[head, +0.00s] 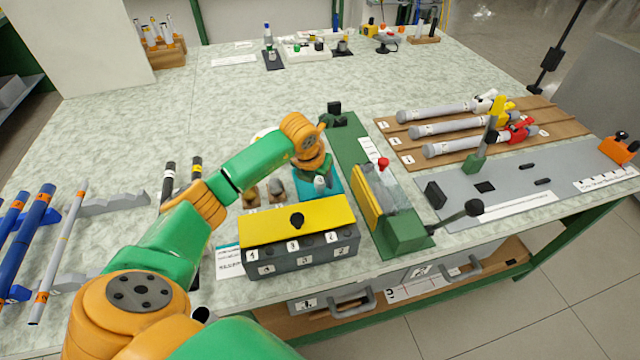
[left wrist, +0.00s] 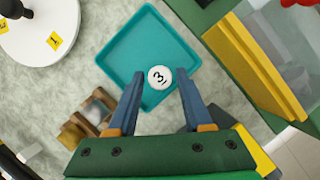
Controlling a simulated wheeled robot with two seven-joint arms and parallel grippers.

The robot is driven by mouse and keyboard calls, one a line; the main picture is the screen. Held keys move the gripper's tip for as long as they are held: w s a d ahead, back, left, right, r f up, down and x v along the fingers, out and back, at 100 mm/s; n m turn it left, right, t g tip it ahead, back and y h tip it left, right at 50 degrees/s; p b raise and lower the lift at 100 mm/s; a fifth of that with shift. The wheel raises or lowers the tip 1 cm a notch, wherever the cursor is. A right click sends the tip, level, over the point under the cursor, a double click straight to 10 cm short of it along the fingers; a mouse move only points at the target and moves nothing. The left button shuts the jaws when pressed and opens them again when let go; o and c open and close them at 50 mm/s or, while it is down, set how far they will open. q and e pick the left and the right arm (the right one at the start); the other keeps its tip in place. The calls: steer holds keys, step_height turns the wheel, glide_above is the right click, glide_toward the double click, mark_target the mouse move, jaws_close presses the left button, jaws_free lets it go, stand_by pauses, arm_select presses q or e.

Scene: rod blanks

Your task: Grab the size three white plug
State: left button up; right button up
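A white round plug marked 3 (left wrist: 160,77) is in the shallow teal tray (left wrist: 150,45), near its lower corner in the left wrist view. My left gripper (left wrist: 160,86) is open, with one blue finger on each side of the plug. Small gaps show between the fingers and the plug, so it is not gripped. In the head view my left gripper (head: 317,168) points down over the teal tray (head: 332,187), which it partly hides. My right gripper is not in view.
A grey box with a yellow lid (head: 297,222) stands in front of the tray. A green fixture with a clear guard (head: 385,190) stands to its right. Small pieces in a wooden holder (left wrist: 90,112) and a white round disc (left wrist: 40,30) lie to the left.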

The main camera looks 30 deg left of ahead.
arm_select(q)
jaws_close()
